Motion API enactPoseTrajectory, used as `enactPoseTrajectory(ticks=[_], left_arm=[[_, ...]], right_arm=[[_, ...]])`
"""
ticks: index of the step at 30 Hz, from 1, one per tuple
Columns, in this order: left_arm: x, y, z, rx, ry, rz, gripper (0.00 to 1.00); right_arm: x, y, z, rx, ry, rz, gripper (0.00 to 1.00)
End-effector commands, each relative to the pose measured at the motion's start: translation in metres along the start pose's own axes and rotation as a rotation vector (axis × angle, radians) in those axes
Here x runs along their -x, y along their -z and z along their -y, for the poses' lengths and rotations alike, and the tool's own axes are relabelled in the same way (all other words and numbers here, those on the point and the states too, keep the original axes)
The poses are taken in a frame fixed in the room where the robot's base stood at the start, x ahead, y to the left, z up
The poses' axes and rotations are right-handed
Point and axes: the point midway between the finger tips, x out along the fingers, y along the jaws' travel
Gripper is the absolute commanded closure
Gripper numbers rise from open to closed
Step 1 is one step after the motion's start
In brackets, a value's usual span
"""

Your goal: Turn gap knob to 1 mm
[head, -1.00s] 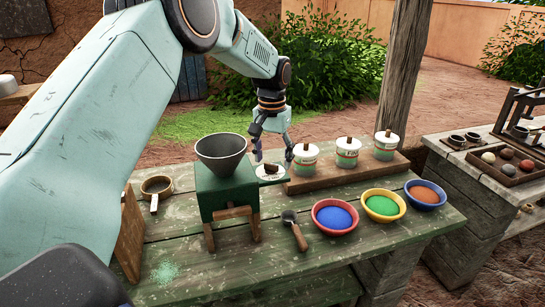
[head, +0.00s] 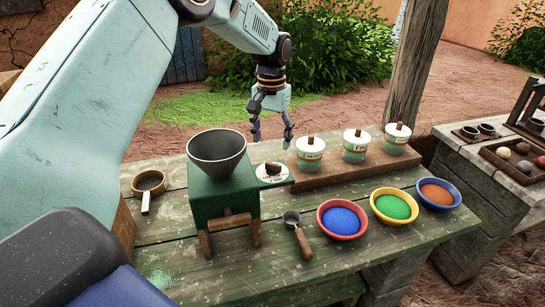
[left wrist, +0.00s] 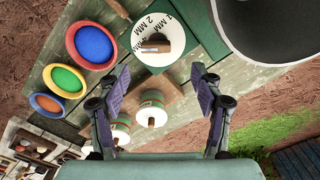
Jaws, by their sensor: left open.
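The gap knob (head: 272,169) is a small brown grip on a white round dial, on a green plate at the right of the green mill (head: 225,197). In the left wrist view the dial (left wrist: 146,27) shows "2 MM" and "4 MM" lettering, with another marking partly cut off at the top. The knob's brown bar (left wrist: 155,46) lies nearly crosswise there; which mark it points at I cannot tell. My left gripper (head: 272,140) is open and empty above the knob, apart from it. Its spread fingers (left wrist: 160,78) also frame the left wrist view. My right gripper is not in view.
A grey hopper (head: 217,153) tops the mill. Lidded jars (head: 355,147) stand on a wooden board close right of the dial. Bowls of blue (head: 342,221), green and orange powder, a scoop (head: 298,232) and a sieve (head: 148,185) lie on the bench.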

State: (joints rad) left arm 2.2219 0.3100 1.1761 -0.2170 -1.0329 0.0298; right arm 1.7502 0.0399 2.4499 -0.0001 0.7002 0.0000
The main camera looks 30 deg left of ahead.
Motion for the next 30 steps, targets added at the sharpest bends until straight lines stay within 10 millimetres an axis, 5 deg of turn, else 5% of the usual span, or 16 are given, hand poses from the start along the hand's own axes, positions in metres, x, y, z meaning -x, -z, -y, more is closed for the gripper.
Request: enactPoseTrajectory(ticks=[15,27,30], left_arm=[[-0.068,-0.004,-0.003,-0.001,0.000,0.002,0.34],[-0.076,-0.001,-0.003,-0.001,0.001,0.000,0.34],[-0.076,0.000,-0.002,-0.001,0.000,0.000,0.42]], right_arm=[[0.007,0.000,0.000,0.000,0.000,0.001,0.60],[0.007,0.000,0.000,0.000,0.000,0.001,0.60],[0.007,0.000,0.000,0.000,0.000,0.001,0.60]])
